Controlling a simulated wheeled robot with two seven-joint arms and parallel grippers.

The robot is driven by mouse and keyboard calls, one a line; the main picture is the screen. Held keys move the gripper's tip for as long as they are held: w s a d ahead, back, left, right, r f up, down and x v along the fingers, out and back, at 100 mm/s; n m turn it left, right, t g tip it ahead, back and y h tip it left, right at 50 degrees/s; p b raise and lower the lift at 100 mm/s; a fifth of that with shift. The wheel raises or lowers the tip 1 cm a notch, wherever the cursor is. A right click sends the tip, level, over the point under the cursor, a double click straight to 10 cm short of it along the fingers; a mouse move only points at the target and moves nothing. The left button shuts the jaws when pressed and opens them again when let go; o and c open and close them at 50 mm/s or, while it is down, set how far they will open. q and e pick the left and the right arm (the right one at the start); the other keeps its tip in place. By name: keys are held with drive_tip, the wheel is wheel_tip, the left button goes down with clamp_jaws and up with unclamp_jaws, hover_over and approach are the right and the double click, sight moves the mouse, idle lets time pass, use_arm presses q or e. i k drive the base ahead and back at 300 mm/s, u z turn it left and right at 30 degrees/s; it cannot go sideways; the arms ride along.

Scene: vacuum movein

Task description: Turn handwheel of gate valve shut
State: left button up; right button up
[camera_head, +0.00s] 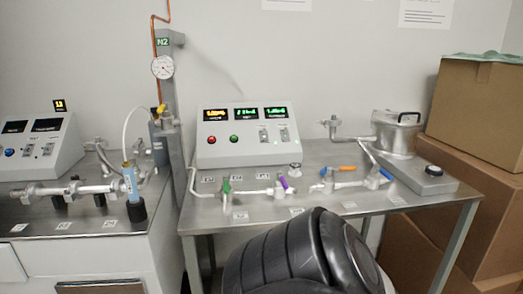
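A flat grey block (418,181) lies on the right table below a round metal vessel (394,138). Neither of my grippers can be made out in the head view.
A large black ribbed shape (296,258) fills the bottom centre, before the metal table (330,154). Pipework with coloured levers, including an orange one (344,168), runs along the table. A control box (247,138) stands behind. Cardboard boxes (477,112) are stacked right.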

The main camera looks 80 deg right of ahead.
sight(433, 171)
drive_tip(key=z, duration=3.55)
drive_tip(key=k, duration=0.65)
drive_tip(key=z, duration=0.4)
drive_tip(key=i, duration=1.25)
drive_tip(key=u, duration=0.05)
